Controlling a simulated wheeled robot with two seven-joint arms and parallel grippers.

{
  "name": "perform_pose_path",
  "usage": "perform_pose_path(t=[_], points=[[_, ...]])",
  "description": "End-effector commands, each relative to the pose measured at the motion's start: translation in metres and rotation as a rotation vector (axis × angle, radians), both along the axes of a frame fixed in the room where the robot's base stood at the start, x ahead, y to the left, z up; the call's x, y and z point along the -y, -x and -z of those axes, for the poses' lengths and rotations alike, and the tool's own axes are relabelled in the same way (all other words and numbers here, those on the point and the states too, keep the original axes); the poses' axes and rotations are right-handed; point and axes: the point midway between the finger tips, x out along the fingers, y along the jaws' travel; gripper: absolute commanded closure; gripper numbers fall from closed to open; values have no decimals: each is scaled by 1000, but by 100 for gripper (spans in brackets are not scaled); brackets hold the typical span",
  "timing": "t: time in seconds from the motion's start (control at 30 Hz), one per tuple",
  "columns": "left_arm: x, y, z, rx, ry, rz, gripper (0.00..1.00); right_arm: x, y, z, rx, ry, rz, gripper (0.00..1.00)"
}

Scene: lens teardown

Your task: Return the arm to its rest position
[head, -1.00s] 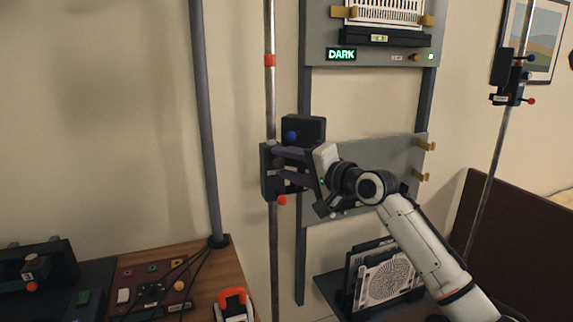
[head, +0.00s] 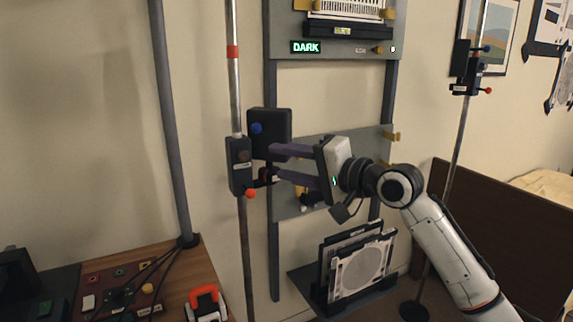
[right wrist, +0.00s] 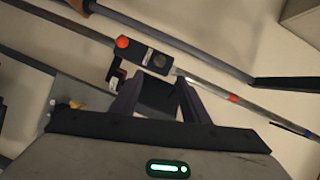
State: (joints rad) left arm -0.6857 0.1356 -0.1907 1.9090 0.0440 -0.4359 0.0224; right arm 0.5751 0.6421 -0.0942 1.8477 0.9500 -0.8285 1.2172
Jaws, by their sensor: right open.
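My right gripper (head: 276,164) is open in the head view, its two purple fingers pointing left toward a black clamp (head: 240,166) on a vertical metal pole (head: 246,250). The clamp has an orange-red knob and carries a black box (head: 270,128) with a blue knob. No held object shows between the fingers. In the right wrist view the gripper (right wrist: 158,80) has its fingers spread, with the clamp (right wrist: 147,56) and its red knob just beyond the tips. Whether a finger touches the clamp or box cannot be told. My left gripper is not in view.
A grey rack (head: 389,95) with a lit "DARK" panel (head: 320,47) stands behind. A shelf (head: 301,281) below holds framed panels (head: 362,270). A second pole carries another clamp (head: 467,75) at right. A wooden table (head: 181,268) is lower left.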

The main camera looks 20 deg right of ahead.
Motion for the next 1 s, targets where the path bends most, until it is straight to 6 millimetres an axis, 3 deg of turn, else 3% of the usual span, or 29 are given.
perform_pose_path(t=[0.37,0.47,0.57,0.77,0.87,1.0], points=[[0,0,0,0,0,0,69,0,0,2,-1,2,0,58],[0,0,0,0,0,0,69,-3,-1,20,-13,25,2,58],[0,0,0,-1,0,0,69,-9,2,67,-33,97,5,58],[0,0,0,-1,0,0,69,-30,36,209,-86,360,-11,58],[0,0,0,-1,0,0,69,-41,70,277,-112,505,-39,58],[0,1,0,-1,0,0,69,-59,132,363,-147,707,-103,58]])
